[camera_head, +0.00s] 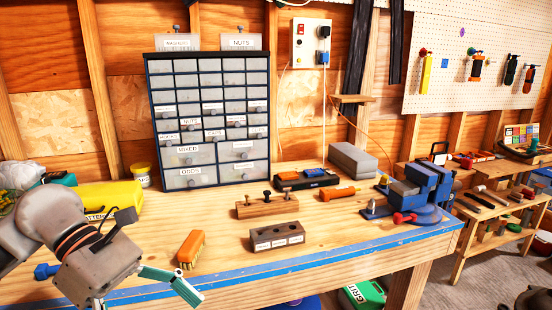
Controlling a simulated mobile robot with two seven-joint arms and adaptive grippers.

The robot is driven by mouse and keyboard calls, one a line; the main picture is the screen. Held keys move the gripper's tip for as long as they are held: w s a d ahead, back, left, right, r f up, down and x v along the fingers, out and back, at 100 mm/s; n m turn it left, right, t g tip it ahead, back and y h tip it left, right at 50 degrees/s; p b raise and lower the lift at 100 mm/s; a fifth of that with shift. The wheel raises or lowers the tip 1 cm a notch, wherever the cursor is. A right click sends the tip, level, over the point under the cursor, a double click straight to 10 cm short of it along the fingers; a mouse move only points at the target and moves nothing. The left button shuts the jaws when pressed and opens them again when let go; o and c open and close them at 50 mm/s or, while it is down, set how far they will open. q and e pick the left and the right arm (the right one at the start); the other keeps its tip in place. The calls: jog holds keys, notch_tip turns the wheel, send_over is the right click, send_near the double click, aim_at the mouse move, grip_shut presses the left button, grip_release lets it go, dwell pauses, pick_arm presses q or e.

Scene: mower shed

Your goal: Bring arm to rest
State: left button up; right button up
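My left arm comes in from the left edge, and its wrist hangs over the front left of the workbench. My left gripper (143,292) points down at the bench's front edge, low in the picture. One green-and-white finger reaches out to the right and the other shows only in part at the bottom edge. The fingers are spread apart, and I see nothing between them. My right arm and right gripper are not in view.
The workbench (340,222) holds an orange brush (191,249) just right of my gripper, a blue bolt (46,271), wooden blocks (277,239), a blue vise (410,193) and a drawer cabinet (213,120). A yellow case (110,197) stands behind my arm.

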pick_arm(q)
jog(key=w+d+r+n+t+h, duration=0.2)
jog(key=d+n+h, duration=0.3)
jog(key=n+h, duration=0.1)
jog(key=w+d+r+n+t+h, duration=0.1)
jog(key=w+d+r+n+h, duration=0.1)
jog(key=d+n+h, duration=0.3)
jog(key=w+a+f+n+t+y, duration=0.45)
jog(key=f+n+t, duration=0.35)
jog(key=n, duration=0.4)
jog(key=w+a+f+n+t+y, duration=0.3)
jog(key=w+f+n+t, duration=0.2)
jog(key=n+t, duration=0.55)
jog(key=s+a+f+n+g+y, duration=0.1)
jog(key=a+f+n+y, duration=0.1)
jog(key=f+n+y, duration=0.45)
jog(key=s+a+f+n+g+y, duration=0.1)
jog(key=s+a+f+n, duration=0.2)
jog(key=f, duration=0.7)
jog(key=s+a+f+n+g+y, duration=0.1)
jog(key=s+f+n+g, duration=0.1)
jog(key=s+f, duration=0.3)
jog(key=s+a+f+n+g+y, duration=0.1)
jog(key=s+f+n, duration=0.4)
jog(key=f, duration=0.6)
jog(key=shift+s+a+f+g+y, duration=0.3)
jog(key=shift+s+g+y, duration=0.25)
jog(key=shift+g, duration=0.7)
